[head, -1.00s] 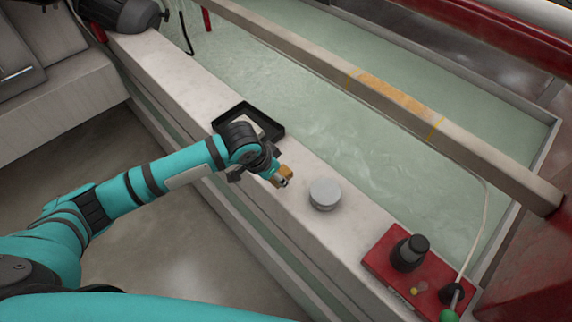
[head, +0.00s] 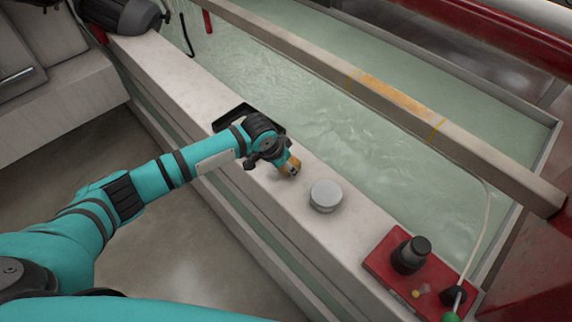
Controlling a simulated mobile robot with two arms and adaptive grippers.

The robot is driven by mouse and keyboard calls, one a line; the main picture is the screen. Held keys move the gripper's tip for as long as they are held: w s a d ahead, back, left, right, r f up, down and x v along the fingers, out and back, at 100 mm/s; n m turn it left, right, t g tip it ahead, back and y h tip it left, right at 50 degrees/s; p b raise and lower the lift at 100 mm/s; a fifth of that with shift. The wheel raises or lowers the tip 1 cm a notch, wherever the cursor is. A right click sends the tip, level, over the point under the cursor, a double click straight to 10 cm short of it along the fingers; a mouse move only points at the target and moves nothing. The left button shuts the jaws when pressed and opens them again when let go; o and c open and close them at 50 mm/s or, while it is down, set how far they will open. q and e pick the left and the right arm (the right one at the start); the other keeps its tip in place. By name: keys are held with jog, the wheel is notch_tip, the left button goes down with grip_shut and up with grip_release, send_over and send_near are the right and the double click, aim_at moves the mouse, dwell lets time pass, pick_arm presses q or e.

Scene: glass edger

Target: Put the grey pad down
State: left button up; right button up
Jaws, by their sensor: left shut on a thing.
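I cannot tell whether the pad touches the ledge. My right gripper is not in view.
A black tray (head: 228,116) lies on the ledge behind my left wrist, partly hidden by it. A red box (head: 380,262) with a black knob (head: 410,254) sits at the lower right. Beyond the ledge is a water-filled trough (head: 350,150) crossed by a beam (head: 470,151).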

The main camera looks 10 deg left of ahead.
pick_arm(q)
jog(key=shift+f, duration=0.1)
jog(key=o, duration=0.8)
jog(key=p+v, duration=0.1)
jog(key=v, duration=1.1)
jog(key=shift+d, duration=0.1)
